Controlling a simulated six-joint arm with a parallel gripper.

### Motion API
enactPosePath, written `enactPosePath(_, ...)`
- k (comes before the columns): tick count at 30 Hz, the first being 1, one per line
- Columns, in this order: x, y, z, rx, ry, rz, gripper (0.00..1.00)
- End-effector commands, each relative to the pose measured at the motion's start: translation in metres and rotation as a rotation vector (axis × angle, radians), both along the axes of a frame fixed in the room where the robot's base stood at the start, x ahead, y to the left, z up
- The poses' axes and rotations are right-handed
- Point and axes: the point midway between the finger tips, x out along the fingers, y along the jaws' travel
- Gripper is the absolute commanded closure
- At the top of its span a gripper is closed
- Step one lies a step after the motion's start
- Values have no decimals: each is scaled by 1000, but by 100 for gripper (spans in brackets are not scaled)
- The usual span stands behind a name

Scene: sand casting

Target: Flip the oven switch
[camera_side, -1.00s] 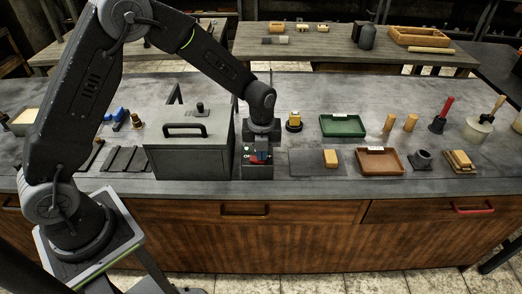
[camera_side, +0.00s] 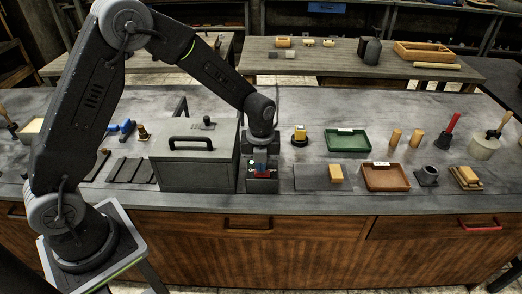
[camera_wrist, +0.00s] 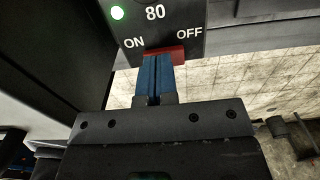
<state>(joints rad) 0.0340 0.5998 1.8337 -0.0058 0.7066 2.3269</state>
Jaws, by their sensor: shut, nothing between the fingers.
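The oven (camera_side: 195,170) is a grey box with a black lid handle, left of my gripper in the side view. Its dark switch panel (camera_side: 262,186) is at the oven's right front. In the wrist view the panel (camera_wrist: 185,17) shows a lit green light (camera_wrist: 117,12), "80", "ON" at left and "OFF" at right. The red switch (camera_wrist: 178,55) sits below the labels, partly hidden by my blue fingertips. My gripper (camera_wrist: 155,70) is shut and empty, its tips at the switch; I cannot tell if they touch it. It also shows in the side view (camera_side: 261,166).
A yellow-topped item (camera_side: 300,136), a green tray (camera_side: 347,141) and a brown tray (camera_side: 386,178) stand to the right on the bench. Dark slabs (camera_side: 130,170) lie left of the oven. Bare bench lies behind the trays.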

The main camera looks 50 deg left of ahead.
Motion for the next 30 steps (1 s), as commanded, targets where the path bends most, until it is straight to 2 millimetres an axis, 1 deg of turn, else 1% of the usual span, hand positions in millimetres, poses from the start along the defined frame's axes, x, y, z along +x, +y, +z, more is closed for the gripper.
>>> enactPosePath(5,1,0,30,0,-6,0,100)
enactPosePath(12,1,0,84,1,-6,0,100)
enactPosePath(15,0,0,104,1,-5,0,100)
enactPosePath(18,0,0,119,1,-4,0,100)
enactPosePath(21,0,0,129,1,-2,0,100)
enactPosePath(24,0,1,134,1,-1,0,100)
enactPosePath(30,-1,0,135,0,0,0,100)
